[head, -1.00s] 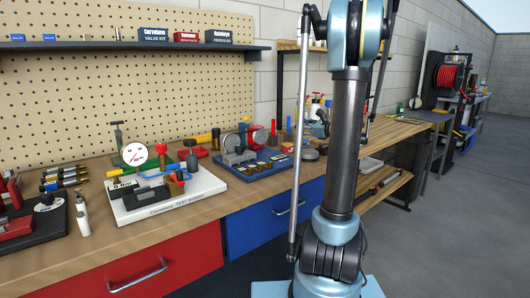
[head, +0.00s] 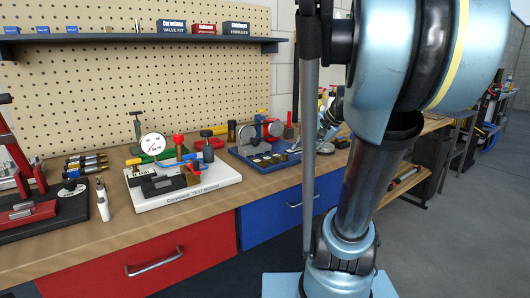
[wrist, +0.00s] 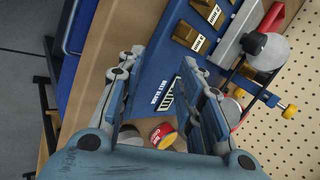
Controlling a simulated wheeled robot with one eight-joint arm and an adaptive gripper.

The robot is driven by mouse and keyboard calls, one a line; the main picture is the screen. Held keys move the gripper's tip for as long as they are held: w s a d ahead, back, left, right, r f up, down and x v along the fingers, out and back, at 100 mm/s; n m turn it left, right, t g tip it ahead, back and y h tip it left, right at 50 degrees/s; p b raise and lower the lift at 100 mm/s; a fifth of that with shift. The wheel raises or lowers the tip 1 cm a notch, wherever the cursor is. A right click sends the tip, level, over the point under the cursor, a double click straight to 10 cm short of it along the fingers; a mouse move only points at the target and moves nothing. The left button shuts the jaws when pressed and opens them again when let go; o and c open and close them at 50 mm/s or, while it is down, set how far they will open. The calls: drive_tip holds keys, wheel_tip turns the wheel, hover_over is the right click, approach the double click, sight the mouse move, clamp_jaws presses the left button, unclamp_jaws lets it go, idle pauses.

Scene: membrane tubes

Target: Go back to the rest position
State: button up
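My gripper (wrist: 157,72) is open in the wrist view, with its two blue-grey fingers apart and nothing between them. It is above the blue block tray (wrist: 172,65), which carries brass blocks (wrist: 197,35) and a printed label. In the head view, the gripper is small and partly hidden near the right end of the blue tray (head: 240,154), behind my large arm links. The gap between gripper and tray is hard to judge.
The white test board (head: 205,184) with a round gauge (head: 152,146) stands on the wooden bench (head: 70,238). A red vise (head: 30,190) is at left. A shelf (head: 130,43) runs along the pegboard. A red and yellow can (wrist: 163,135) lies below my fingers. Grey floor is open at right.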

drive_tip(key=s+d+f+n+g+h, duration=0.1)
drive_tip(key=s+d+f+n+h, duration=0.1)
drive_tip(key=s+f, duration=0.6)
drive_tip(key=s+d+f+n+g+h, duration=0.1)
drive_tip(key=s+d+f+n+h, duration=0.2)
drive_tip(key=s+f, duration=0.5)
drive_tip(key=s+n+h, duration=0.1)
drive_tip(key=s+n, duration=0.1)
drive_tip(key=shift+s+d+f+n, duration=0.15)
drive_tip(key=shift+d+f+n, duration=0.05)
drive_tip(key=shift+f+n, duration=0.1)
